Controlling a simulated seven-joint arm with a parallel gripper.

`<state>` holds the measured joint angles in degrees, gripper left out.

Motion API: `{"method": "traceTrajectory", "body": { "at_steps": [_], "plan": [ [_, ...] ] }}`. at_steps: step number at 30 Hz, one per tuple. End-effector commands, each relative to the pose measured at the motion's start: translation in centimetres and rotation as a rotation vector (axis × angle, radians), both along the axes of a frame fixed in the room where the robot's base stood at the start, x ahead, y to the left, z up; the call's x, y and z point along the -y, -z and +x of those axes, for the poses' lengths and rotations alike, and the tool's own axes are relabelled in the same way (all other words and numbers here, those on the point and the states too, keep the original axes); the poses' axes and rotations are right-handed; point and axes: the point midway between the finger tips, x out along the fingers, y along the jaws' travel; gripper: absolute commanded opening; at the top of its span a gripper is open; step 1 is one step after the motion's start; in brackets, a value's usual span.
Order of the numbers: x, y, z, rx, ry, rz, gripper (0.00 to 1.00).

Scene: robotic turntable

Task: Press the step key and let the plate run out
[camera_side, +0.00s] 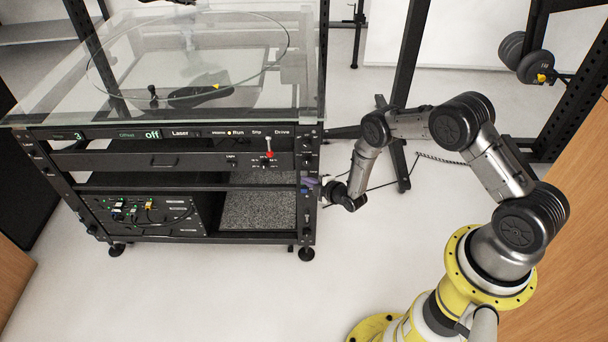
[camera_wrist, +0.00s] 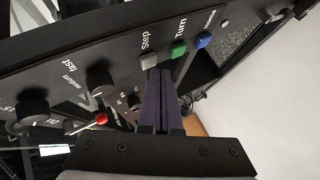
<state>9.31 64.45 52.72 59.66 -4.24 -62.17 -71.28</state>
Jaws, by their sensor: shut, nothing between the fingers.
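In the side view my gripper (camera_side: 312,181) is at the right front post of the rack, and the keys are too small or hidden there. The plate (camera_side: 96,83) is a clear round disc under the glass top, with a yellow marker (camera_side: 215,87) near its front edge.
A green key (camera_wrist: 178,49) labelled "Turn" and a blue key (camera_wrist: 203,40) sit beside the step key. The rack's front (camera_side: 165,159) carries displays.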

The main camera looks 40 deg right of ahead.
Motion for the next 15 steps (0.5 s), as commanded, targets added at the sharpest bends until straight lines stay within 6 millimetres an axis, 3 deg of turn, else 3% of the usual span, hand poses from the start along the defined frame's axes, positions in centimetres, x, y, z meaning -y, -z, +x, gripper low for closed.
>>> {"method": "traceTrajectory", "body": {
  "at_steps": [15],
  "plan": [
    [-0.8, 0.03, -0.72, -0.002, -0.003, 0.0, 0.0]
  ]
}}
